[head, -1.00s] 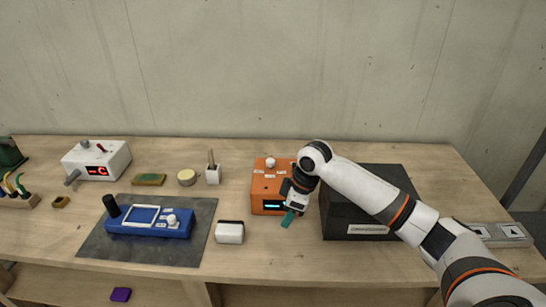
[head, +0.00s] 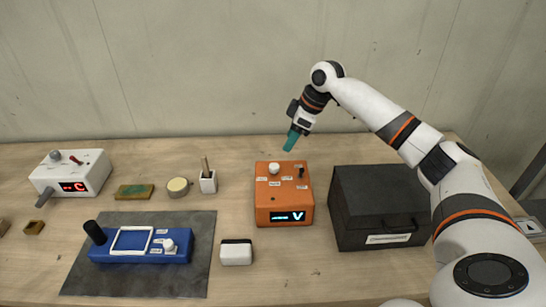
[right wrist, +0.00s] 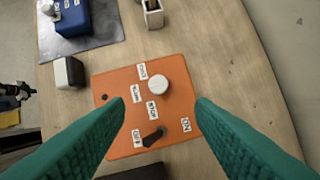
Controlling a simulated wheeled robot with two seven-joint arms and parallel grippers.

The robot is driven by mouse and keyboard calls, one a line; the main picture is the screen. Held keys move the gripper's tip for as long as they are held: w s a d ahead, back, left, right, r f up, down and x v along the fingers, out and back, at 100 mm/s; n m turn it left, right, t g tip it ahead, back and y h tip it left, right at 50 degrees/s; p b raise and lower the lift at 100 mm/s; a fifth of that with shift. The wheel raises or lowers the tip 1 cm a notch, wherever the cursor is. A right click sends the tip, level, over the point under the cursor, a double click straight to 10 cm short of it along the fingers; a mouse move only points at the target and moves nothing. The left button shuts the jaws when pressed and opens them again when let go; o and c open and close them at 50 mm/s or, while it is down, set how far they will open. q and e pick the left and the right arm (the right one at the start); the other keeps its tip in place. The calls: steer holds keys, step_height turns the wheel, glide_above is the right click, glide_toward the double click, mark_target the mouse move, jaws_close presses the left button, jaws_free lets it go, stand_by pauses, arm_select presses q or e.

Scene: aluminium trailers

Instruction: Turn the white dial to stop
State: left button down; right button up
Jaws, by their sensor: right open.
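The white dial (head: 274,168) stands on top of an orange box (head: 284,215) with small white labels around it. The dial also shows in the right wrist view (right wrist: 149,93), ahead of the fingers; I cannot read where it points. A black toggle (right wrist: 154,137) sits on the same top, beside an ON label. My right gripper (head: 290,142), with teal fingers, is open and empty, above and behind the box in the head view. In the wrist view its fingers are spread, with the box between and beyond them. My left gripper is not in view.
A black case (head: 375,205) stands just right of the orange box. A white block (head: 236,252) lies front left. Left are a blue device (head: 140,248) on a dark mat (head: 200,278), a white pen cup (head: 208,182) and a white box (head: 72,175).

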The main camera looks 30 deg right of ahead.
steer(key=p, duration=0.2)
glide_toward(275, 166)
steer(key=x, duration=0.2)
steer(key=shift+a+f, duration=0.25)
steer(key=x, duration=0.3)
steer(key=shift+w+f+p, duration=0.15)
steer(key=shift+w+p, duration=0.05)
steer(key=shift+p, duration=0.1)
steer(key=shift+x, duration=1.05)
steer(key=shift+d+f, duration=0.1)
steer(key=shift+f, duration=0.1)
steer(key=shift+c, duration=0.9)
steer(key=c, duration=0.8)
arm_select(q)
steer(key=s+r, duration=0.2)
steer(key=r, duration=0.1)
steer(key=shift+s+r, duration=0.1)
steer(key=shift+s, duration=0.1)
